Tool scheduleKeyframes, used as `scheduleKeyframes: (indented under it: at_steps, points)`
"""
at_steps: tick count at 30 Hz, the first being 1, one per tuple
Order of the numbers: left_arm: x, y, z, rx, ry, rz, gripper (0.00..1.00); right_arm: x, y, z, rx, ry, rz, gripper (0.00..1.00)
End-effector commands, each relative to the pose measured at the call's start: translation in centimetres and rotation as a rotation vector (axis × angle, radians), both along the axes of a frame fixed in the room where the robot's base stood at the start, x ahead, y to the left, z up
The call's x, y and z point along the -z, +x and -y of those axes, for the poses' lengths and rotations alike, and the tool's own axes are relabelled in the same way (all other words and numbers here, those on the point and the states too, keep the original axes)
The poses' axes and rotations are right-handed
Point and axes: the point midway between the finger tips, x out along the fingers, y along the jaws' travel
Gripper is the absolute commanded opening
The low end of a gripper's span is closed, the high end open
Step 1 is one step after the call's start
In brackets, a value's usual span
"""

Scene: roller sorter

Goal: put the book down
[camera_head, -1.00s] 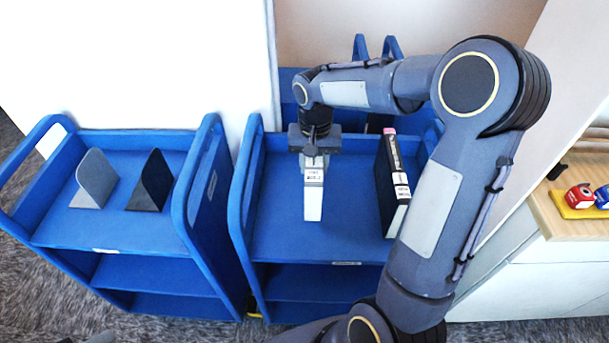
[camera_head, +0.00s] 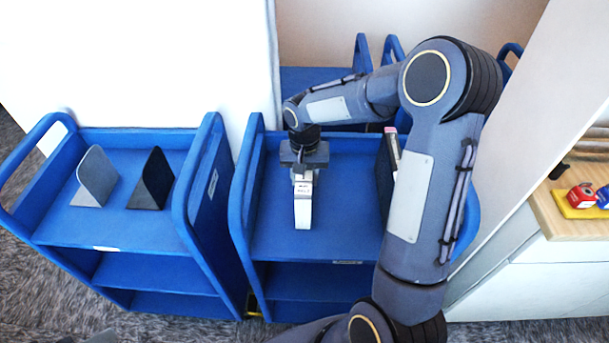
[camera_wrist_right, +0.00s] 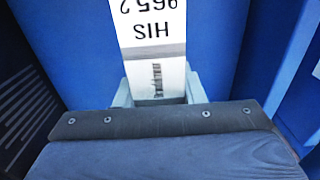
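A white book (camera_head: 302,208) with a spine label stands upright over the top shelf of the right blue cart (camera_head: 335,243). My right gripper (camera_head: 304,171) is shut on the book from above. In the right wrist view the book's spine (camera_wrist_right: 155,60) reads "HIS 965.2", and the gripper fingers (camera_wrist_right: 160,92) sit on both sides of it. I cannot tell whether its lower edge touches the shelf. My left gripper is not in view.
A dark book (camera_head: 385,180) stands at the right of the same shelf, partly behind my right arm. The left blue cart (camera_head: 110,232) holds a grey bookend (camera_head: 97,178) and a black bookend (camera_head: 153,182). A wooden counter (camera_head: 560,222) is at far right.

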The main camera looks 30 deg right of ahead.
Motion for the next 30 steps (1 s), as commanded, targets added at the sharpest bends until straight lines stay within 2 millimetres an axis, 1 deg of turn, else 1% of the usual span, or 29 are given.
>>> scheduleKeyframes:
  at_steps: [1, 4, 5, 12, 16, 20, 27, 30]
  points:
    - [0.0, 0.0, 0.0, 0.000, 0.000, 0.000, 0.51, 0.0, 0.0, 0.0, 0.000, 0.000, 0.000, 0.42]
    - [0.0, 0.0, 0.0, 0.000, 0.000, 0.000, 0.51, 0.0, 0.0, 0.0, 0.000, 0.001, -0.001, 0.55]
    - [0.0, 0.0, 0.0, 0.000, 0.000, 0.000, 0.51, 0.0, 0.0, 0.0, 0.000, 0.001, -0.001, 0.56]
    - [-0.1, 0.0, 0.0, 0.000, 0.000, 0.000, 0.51, -0.1, 0.0, 0.0, 0.000, 0.001, -0.001, 0.56]
    - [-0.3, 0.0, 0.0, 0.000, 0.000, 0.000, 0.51, -0.8, 0.0, 0.0, 0.000, -0.001, 0.001, 0.56]
    - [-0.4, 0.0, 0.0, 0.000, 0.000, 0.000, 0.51, -3.0, 0.1, 0.0, -0.001, -0.002, 0.005, 0.56]
    - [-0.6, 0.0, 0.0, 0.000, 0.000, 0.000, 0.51, -8.3, 0.1, 0.0, 0.000, -0.001, 0.005, 0.56]
    - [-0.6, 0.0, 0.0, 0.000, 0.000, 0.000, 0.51, -10.1, 0.1, 0.0, -0.001, 0.000, 0.004, 0.56]
